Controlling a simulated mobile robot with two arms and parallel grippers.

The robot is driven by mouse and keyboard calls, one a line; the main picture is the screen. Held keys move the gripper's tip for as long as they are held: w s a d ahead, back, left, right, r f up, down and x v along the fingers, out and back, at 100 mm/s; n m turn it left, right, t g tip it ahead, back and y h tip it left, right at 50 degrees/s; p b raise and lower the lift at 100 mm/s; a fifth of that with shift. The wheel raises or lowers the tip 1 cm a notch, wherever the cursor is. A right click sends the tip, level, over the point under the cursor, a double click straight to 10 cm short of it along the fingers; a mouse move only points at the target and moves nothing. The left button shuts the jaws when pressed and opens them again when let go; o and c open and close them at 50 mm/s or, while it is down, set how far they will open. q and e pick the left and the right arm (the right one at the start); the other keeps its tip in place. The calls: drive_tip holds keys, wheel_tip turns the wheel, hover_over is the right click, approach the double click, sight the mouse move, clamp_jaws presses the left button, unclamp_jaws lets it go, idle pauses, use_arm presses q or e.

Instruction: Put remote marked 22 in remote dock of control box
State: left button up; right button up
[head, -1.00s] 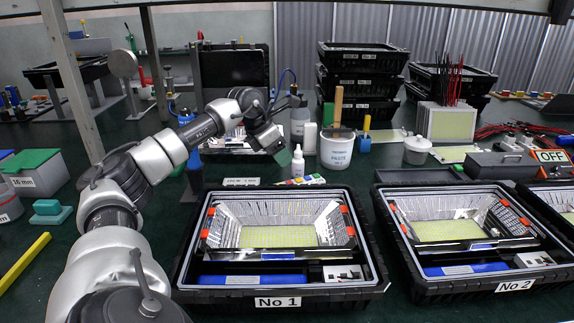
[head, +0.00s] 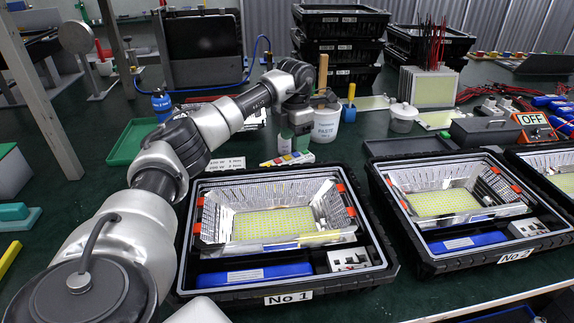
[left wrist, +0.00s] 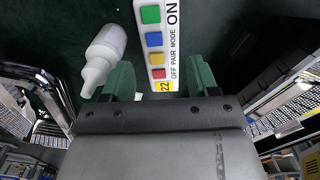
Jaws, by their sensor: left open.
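The remote marked 22 (left wrist: 157,45) is a white strip with green, blue, yellow and red buttons, lying on the dark green table. In the head view the remote (head: 287,158) lies behind the No 1 housing. My left gripper (head: 292,143) is above the table close to it, pointing down. In the left wrist view my left gripper (left wrist: 160,80) is open, its green fingers on either side of the remote's 22-marked end, without visible contact. My right gripper is not in view.
A white bottle (left wrist: 103,58) is close left of the remote. The paste tub (head: 325,124) stands just behind my gripper. The No 1 housing (head: 288,297) and No 2 housing (head: 515,255) fill the front. Stacked black crates (head: 342,22) stand behind.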

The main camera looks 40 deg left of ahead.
sight(295, 156)
use_arm(q)
drive_tip(key=shift+w+f+b, duration=0.15)
drive_tip(key=shift+f+b, duration=0.35)
drive_tip(key=shift+f, duration=2.3)
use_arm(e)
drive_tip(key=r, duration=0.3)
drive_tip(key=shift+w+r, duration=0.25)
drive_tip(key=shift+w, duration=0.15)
use_arm(q)
drive_tip(key=shift+d, duration=0.1)
drive_tip(key=shift+c, duration=0.2)
drive_tip(key=c, duration=0.6)
drive_tip(key=shift+c, duration=0.2)
drive_tip(key=shift+r, duration=0.2)
